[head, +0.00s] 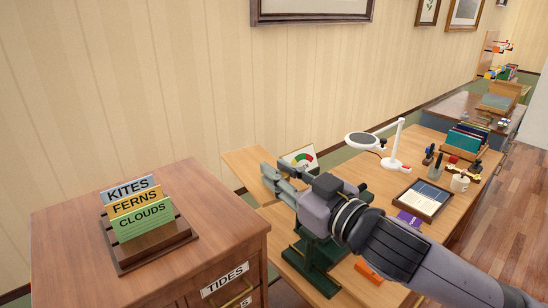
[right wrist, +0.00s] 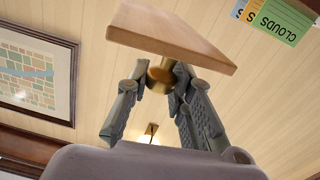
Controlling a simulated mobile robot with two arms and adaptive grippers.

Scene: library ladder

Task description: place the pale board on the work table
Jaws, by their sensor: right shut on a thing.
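The pale board (head: 244,166) shows in the head view just beyond my right gripper (head: 272,178), partly hidden by it. In the right wrist view the board (right wrist: 165,38) has a brass knob (right wrist: 161,76), and my right gripper (right wrist: 160,72) is shut on this knob with a finger on each side. The board appears held up in front of the wall. The work table (head: 384,192) stretches behind and to the right of my right arm, which hides part of its top. How high the board is above the table is hard to tell. My left gripper is not in view.
A wooden cabinet (head: 75,232) with a card holder (head: 150,248) stands at left.

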